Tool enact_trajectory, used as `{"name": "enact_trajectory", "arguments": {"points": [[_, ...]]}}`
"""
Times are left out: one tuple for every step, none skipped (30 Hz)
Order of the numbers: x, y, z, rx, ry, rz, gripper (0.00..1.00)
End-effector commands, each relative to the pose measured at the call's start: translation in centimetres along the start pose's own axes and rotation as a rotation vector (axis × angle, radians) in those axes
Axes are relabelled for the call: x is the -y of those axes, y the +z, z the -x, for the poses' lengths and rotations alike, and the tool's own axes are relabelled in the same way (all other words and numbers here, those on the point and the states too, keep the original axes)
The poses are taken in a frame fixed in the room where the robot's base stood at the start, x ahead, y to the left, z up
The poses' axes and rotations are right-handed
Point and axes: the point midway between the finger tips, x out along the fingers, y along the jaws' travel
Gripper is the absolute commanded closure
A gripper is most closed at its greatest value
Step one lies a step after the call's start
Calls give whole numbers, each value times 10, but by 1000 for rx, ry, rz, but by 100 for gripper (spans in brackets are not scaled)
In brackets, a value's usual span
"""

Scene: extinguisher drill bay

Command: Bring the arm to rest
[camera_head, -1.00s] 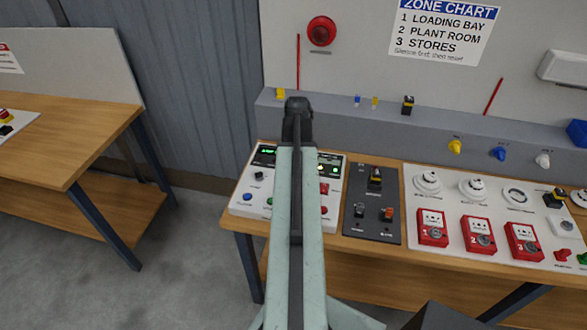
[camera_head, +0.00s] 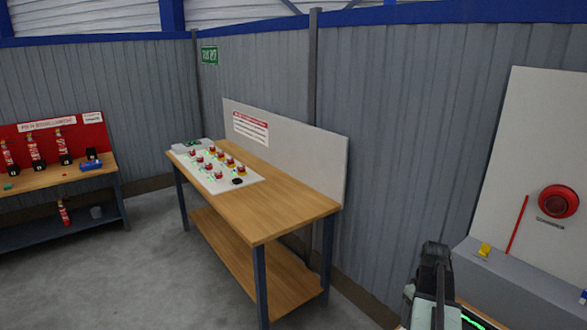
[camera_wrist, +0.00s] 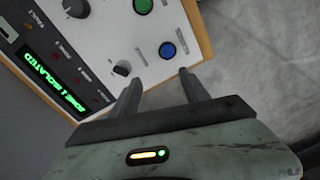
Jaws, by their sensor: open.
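My arm rises at the bottom right of the head view, its dark end (camera_head: 434,268) in front of the grey wall. The fingers cannot be made out there. In the wrist view my gripper (camera_wrist: 160,77) is open, two grey fingers apart with nothing between them. Beyond the fingers is a white control panel (camera_wrist: 105,35) with a black knob (camera_wrist: 122,69), a blue button (camera_wrist: 167,49), a green button (camera_wrist: 143,6) and a green display reading "ZONE 1 ISOLATED" (camera_wrist: 55,84). Whether a fingertip touches the panel cannot be told.
A wooden table (camera_head: 290,203) with a button panel (camera_head: 215,170) stands mid-view. A red-backed bench (camera_head: 62,173) with extinguishers is at far left. A red round bell (camera_head: 558,201) hangs on the board at right. Grey floor (camera_head: 160,240) between the benches is clear.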

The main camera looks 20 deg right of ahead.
Motion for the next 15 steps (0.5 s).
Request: {"name": "enact_trajectory", "arguments": {"points": [[40,-29,-11,6,1,83,47],[62,-43,-15,9,2,127,47],[92,-60,-20,12,4,181,47],[116,-72,-24,15,6,216,47],[140,-82,-28,17,7,250,47],[172,-94,-32,20,10,288,47],[195,-101,-36,22,12,313,47],[218,-107,-39,23,15,333,47],[247,-113,-44,25,18,356,47],[267,-116,-47,26,20,370,47],[288,-118,-50,26,23,381,47],[312,-119,-53,26,26,389,47],[330,-119,-56,26,29,392,47],[348,-118,-58,26,31,392,47],[369,-116,-62,25,35,384,47]]}}
